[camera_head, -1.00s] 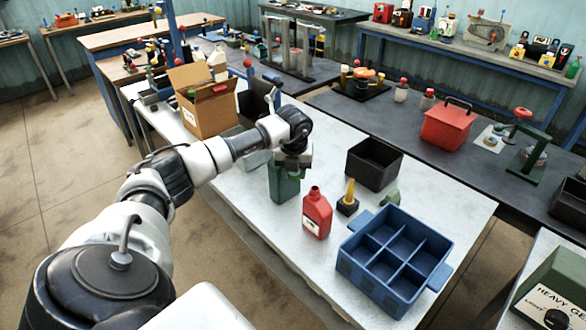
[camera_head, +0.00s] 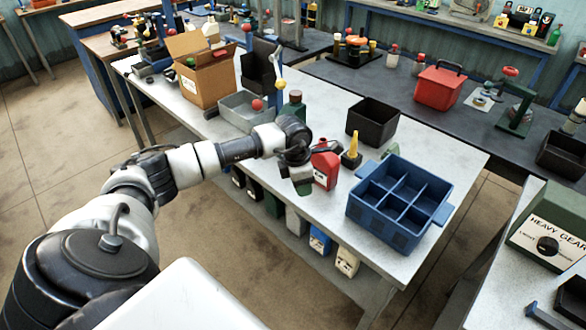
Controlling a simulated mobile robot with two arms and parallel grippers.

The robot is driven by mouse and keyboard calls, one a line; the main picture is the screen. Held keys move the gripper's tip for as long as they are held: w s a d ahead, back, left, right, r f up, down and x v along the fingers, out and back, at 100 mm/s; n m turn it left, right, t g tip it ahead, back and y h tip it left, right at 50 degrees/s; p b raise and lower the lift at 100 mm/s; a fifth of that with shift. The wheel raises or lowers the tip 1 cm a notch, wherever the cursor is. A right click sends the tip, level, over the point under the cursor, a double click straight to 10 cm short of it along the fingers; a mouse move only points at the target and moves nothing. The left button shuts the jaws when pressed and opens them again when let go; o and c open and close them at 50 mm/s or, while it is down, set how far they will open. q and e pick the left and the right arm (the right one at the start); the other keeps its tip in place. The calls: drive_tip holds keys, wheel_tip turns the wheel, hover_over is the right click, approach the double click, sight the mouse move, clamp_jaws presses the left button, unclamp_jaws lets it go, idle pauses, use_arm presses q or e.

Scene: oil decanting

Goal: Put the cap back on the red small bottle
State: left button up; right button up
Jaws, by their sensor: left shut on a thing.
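The red small bottle (camera_head: 326,170) stands upright on the white-topped table. I cannot make out a loose cap anywhere, nor whether the gripper touches the bottle. My right gripper is out of view.
A blue divided crate (camera_head: 398,235) stands right of the bottle. A yellow-tipped nozzle piece (camera_head: 353,145) and a black bin (camera_head: 372,120) are behind. A dark green bottle (camera_head: 292,110), a grey tray (camera_head: 243,125) and a cardboard box (camera_head: 203,85) stand further left.

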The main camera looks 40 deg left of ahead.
use_arm(q)
drive_tip(key=s+d+f+m+g+b, duration=0.1)
drive_tip(key=s+d+f+m+b, duration=0.1)
drive_tip(key=d+m, duration=0.3)
drive_tip(key=s+d+f+m+g+b, duration=0.1)
drive_tip(key=s+d+f+m, duration=0.4)
drive_tip(key=m, duration=0.9)
drive_tip(key=s+d+f+m+g+y+b, duration=0.1)
drive_tip(key=s+d+f+m+b, duration=0.2)
drive_tip(key=d+m, duration=0.4)
drive_tip(key=shift+s+d+f+m, duration=0.15)
drive_tip(key=shift+s+f+m, duration=0.45)
drive_tip(key=shift+m, duration=0.6)
